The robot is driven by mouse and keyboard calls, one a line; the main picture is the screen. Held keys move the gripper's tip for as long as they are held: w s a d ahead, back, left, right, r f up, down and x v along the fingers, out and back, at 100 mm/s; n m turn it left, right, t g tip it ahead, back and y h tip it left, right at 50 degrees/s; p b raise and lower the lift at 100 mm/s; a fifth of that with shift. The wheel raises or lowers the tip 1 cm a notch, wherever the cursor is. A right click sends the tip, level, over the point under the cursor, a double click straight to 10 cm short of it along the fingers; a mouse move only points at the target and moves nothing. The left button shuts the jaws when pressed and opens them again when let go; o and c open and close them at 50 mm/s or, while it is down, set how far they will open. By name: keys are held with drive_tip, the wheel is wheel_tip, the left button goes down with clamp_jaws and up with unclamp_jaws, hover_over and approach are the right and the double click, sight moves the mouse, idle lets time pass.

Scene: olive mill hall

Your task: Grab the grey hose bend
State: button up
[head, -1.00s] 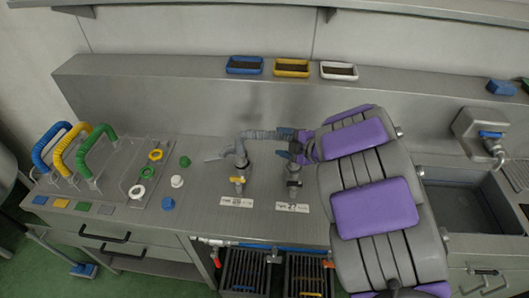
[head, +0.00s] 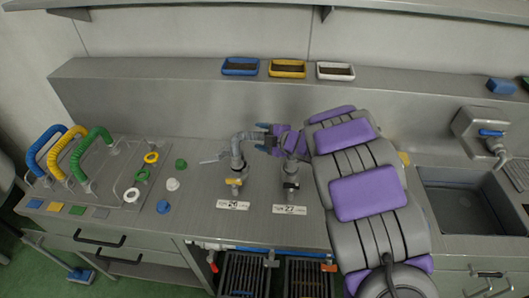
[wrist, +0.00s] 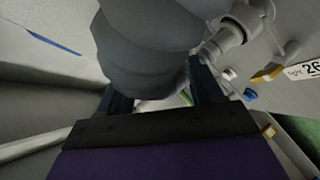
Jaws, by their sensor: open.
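The grey hose bend (head: 243,138) rises from the left tap, labelled 26 (head: 234,205), and arches right toward the tap labelled 27 (head: 290,209). My gripper (head: 264,138) is open at the bend's right part, with one blue finger above and one below it in the head view. In the wrist view the ribbed grey hose (wrist: 150,40) is large and close, between the two dark fingers of my gripper (wrist: 162,88). Whether either finger touches it I cannot tell. The bend's right end is hidden behind my gripper.
Blue (head: 45,147), yellow (head: 70,150) and green (head: 95,148) hose bends stand in a rack at the left. Loose rings and caps lie beside it. Three small trays (head: 287,69) line the back ledge. A sink (head: 470,205) is at the right.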

drive_tip(key=shift+a, duration=0.4)
drive_tip(key=c, duration=0.6)
drive_tip(key=shift+d, duration=0.1)
clamp_jaws()
drive_tip(key=shift+f, duration=0.1)
